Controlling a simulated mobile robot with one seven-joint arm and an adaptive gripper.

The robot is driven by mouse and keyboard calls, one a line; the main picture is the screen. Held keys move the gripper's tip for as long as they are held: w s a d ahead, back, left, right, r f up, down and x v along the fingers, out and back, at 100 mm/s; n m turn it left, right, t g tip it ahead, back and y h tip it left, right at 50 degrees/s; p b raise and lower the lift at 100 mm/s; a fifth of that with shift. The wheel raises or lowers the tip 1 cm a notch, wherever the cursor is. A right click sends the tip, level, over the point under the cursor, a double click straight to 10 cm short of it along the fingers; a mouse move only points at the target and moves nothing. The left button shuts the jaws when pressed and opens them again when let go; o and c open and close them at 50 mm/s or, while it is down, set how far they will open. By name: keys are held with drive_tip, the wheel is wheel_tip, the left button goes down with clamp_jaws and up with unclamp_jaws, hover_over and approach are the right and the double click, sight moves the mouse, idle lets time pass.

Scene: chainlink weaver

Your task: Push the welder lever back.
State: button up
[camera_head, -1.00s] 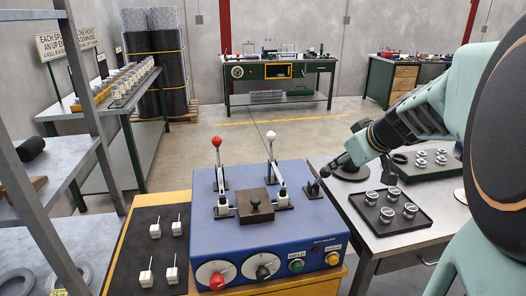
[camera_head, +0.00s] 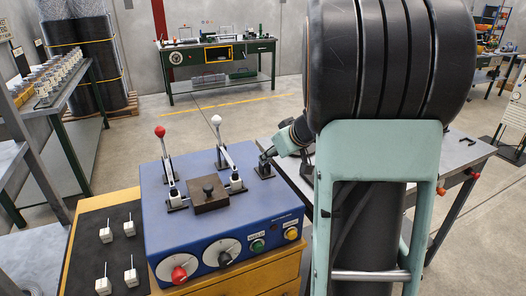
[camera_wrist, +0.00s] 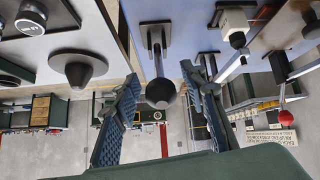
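The blue welder (camera_head: 160,236) stands on a wooden-edged cabinet. On it are a red-knobbed lever (camera_head: 160,131), a white-knobbed lever (camera_head: 216,120) and a short black lever (camera_head: 264,171) at the back right corner. My gripper (camera_head: 267,154) is at the black lever, and my arm comes in from the right. In the wrist view my gripper (camera_wrist: 158,75) is open, with the lever's black ball knob (camera_wrist: 161,94) between its two fingers. Gaps show on both sides of the knob. The red knob (camera_wrist: 286,117) shows at the right of the wrist view.
A dark mat (camera_head: 92,233) with several small white parts lies left of the welder. A grey table (camera_head: 458,155) stands to the right, partly hidden by my arm. A shelf frame (camera_head: 35,160) is at far left. Open floor (camera_head: 215,118) lies behind the welder.

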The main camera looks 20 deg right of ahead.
drive_tip(key=shift+w+f, duration=0.3)
drive_tip(key=shift+w, duration=0.1)
clamp_jaws()
